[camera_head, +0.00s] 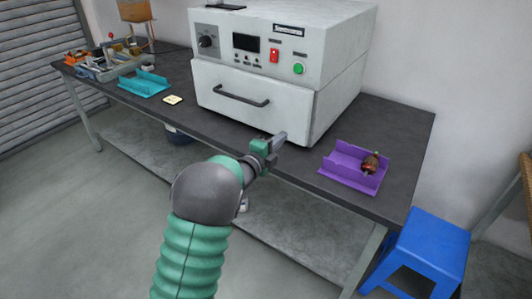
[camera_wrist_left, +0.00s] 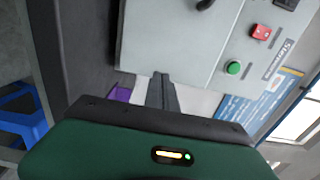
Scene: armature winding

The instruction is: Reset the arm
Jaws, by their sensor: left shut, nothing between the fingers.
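My left arm comes up from the bottom of the head view, and its gripper (camera_head: 279,141) is held in front of the oven's lower right area, near the table's front edge. Its fingers are together and empty; they also show closed in the left wrist view (camera_wrist_left: 162,92). A copper-brown armature (camera_head: 371,162) rests in the purple tray (camera_head: 343,170) to the right of the gripper, apart from it. A sliver of the purple tray shows in the left wrist view (camera_wrist_left: 121,94). My right gripper is in neither view.
A grey oven (camera_head: 230,108) with a closed, handled drawer stands on the dark table (camera_head: 398,120). A cyan tray (camera_head: 143,84), a small pale block (camera_head: 173,100) and a parts bin (camera_head: 100,66) sit at the left. A blue stool (camera_head: 433,243) stands at the right.

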